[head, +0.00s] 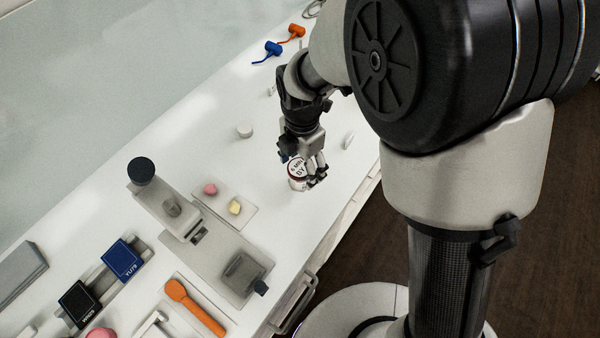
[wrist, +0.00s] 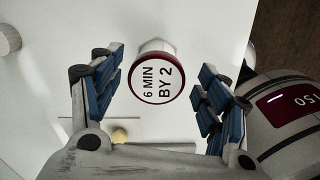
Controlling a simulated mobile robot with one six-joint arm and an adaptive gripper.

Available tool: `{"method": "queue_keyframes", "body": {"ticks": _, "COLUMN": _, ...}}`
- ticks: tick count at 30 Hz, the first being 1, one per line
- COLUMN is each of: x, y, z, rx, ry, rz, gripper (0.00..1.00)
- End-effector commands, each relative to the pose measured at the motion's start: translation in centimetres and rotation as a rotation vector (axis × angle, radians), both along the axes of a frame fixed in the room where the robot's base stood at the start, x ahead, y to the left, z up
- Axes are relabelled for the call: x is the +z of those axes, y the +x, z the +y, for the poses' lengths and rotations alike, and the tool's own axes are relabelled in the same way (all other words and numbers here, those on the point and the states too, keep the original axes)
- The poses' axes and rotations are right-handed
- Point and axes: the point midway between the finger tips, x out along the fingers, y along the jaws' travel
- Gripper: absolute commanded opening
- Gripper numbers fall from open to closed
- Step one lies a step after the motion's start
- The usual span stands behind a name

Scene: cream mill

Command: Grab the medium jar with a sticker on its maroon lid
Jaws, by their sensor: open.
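The medium jar (head: 298,183) stands on the white counter, with a round white sticker on its maroon lid. In the wrist view the lid (wrist: 157,78) faces the camera, and its sticker reads "6 MIN BY 2". My gripper (head: 305,172) is over the jar with its fingers around it. In the wrist view the blue-padded fingers of my gripper (wrist: 160,90) are open on the left and right of the lid, with gaps on both sides. Most of the jar's body is hidden beneath the lid.
A small white cylinder (head: 245,131) stands to the left. A grey device (head: 170,205) and a tray with pink and yellow lumps (head: 222,212) lie nearer. An orange spatula (head: 195,308) and blue and black boxes (head: 123,259) are at lower left. Orange and blue tools (head: 272,49) lie far back.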

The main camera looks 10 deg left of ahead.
Motion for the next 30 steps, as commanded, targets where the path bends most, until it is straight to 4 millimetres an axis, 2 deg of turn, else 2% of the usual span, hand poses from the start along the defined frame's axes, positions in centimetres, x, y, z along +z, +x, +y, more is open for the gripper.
{"method": "queue_keyframes", "body": {"ticks": 9, "x": -4.6, "y": -0.2, "z": 0.4, "rx": -0.001, "ry": -0.003, "rz": 0.003, "gripper": 0.69}}
{"method": "queue_keyframes", "body": {"ticks": 17, "x": -4.8, "y": -0.1, "z": 0.4, "rx": 0.0, "ry": -0.001, "rz": 0.001, "gripper": 0.69}}
{"method": "queue_keyframes", "body": {"ticks": 30, "x": -4.8, "y": -0.1, "z": 0.4, "rx": 0.0, "ry": -0.001, "rz": 0.001, "gripper": 0.41}}
